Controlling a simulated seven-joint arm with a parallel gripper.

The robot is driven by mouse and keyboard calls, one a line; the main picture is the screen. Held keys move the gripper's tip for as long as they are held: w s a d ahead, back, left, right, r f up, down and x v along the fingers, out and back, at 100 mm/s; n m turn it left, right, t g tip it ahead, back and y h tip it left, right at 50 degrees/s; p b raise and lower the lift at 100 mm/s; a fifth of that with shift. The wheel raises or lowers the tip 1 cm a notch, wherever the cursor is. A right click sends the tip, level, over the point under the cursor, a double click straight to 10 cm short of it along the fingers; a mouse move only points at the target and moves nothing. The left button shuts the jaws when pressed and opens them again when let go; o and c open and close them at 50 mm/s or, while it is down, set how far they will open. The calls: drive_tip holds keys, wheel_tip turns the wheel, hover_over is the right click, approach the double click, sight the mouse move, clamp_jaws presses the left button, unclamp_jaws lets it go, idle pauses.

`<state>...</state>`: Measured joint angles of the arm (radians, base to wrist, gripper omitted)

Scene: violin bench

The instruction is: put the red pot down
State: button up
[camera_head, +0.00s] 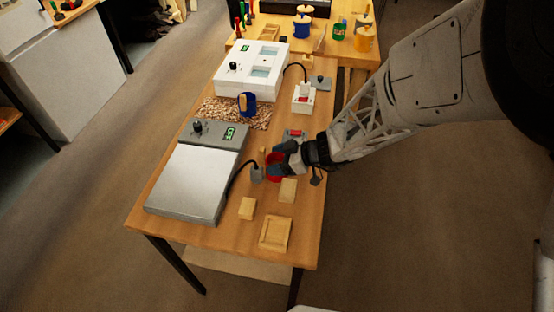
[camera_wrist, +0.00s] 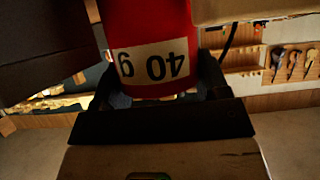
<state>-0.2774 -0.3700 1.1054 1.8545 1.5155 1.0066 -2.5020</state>
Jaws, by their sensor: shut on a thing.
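The red pot shows at my gripper in the head view (camera_head: 272,168), partly hidden behind the fingers. In the wrist view the red pot (camera_wrist: 150,25) fills the top middle, with a white label reading "40 g" upside down in that picture. My gripper (camera_head: 279,162) is shut on the pot, over the right-hand part of the bench (camera_head: 160,215). The dark fingers stand on both sides of the pot in the wrist view (camera_wrist: 155,85). I cannot tell whether the pot's base touches the bench.
A scale with a silver plate (camera_head: 188,182) lies left of my gripper. Wooden blocks (camera_head: 247,208) and a square wooden tray (camera_head: 275,233) lie in front. A blue pot (camera_head: 247,104) stands on a speckled mat (camera_head: 222,112) behind, near a white device (camera_head: 240,84).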

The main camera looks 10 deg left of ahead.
drive_tip(key=shift+f, duration=0.15)
drive_tip(key=o, duration=0.7)
drive_tip(key=shift+v, duration=6.05)
